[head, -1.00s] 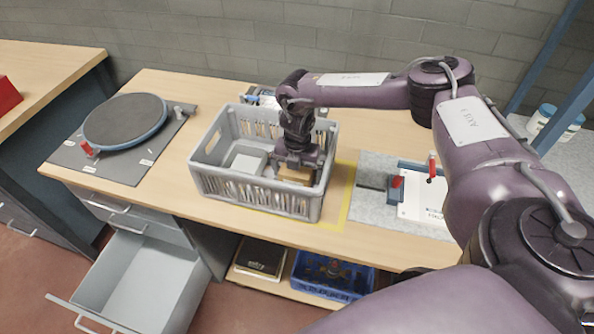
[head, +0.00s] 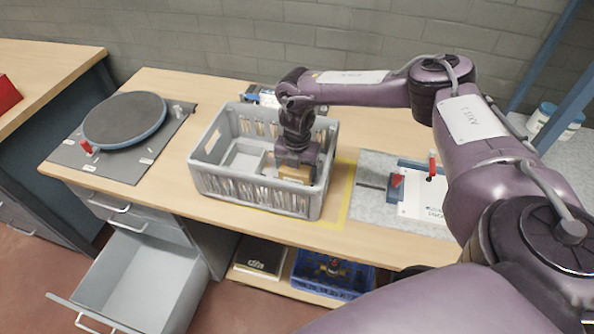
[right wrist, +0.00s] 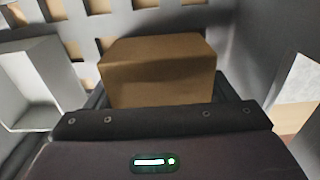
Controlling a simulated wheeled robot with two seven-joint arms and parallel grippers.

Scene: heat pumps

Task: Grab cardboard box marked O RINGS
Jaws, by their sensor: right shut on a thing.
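A brown cardboard box (head: 296,173) is inside the grey slatted crate (head: 208,183), near its right end. No marking is readable on the faces I see. My right gripper (head: 294,166) reaches down into the crate and is shut on the box. In the right wrist view the cardboard box (right wrist: 158,68) sits between the fingers, in front of the crate wall (right wrist: 245,50). The gripper hides part of the box in the head view. My left gripper is not in view.
A pale open container (head: 246,158) is in the crate, left of the box. A round turntable (head: 124,119) is at the bench's left. A grey plate with red handles (head: 376,172) is to the right. An open drawer (head: 150,275) juts out below.

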